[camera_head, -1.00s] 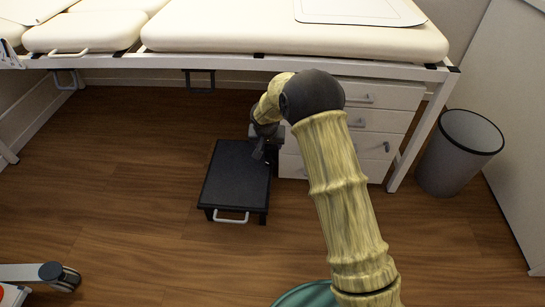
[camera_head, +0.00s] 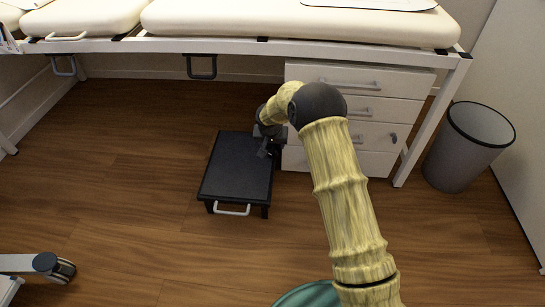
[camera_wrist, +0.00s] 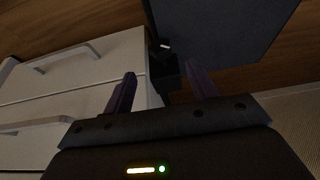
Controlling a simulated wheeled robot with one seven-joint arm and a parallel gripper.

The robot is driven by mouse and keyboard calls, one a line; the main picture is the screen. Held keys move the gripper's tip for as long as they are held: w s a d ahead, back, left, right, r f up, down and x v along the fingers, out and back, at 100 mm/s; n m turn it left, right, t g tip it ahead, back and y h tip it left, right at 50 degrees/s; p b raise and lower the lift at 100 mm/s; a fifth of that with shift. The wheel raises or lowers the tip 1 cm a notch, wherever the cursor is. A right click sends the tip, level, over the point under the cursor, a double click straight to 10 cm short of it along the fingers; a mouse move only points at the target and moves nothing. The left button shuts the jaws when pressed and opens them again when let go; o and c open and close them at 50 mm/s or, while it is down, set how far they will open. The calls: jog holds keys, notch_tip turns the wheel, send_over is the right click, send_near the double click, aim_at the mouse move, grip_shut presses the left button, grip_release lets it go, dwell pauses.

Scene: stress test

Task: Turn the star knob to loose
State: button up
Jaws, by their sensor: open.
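My gripper (camera_head: 264,150) is at the far right corner of a low black step stool (camera_head: 236,172), beside the white drawer unit. In the wrist view my two dark fingers (camera_wrist: 160,76) stand apart with nothing held between them. Just past the fingertips is a small dark fitting (camera_wrist: 165,62) with a pale mark, by the corner of the stool (camera_wrist: 220,25). It may be the star knob, but the picture is too dark to tell its shape or setting. No knob shows clearly in the head view, where my arm and gripper cover that corner.
The white drawer unit (camera_head: 345,79) stands close on the right, under the cream couch (camera_head: 300,22) and its white frame. Its handles (camera_wrist: 70,58) show in the wrist view. A grey bin (camera_head: 468,150) stands at right. The wooden floor left of the stool (camera_head: 130,170) is clear.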

aim_at(272, 151)
jog(key=b+x, duration=0.4)
jog(key=x, duration=0.4)
jog(key=shift+w+f+b, duration=0.2)
jog(key=shift+f+b, duration=0.15)
jog(key=c, duration=1)
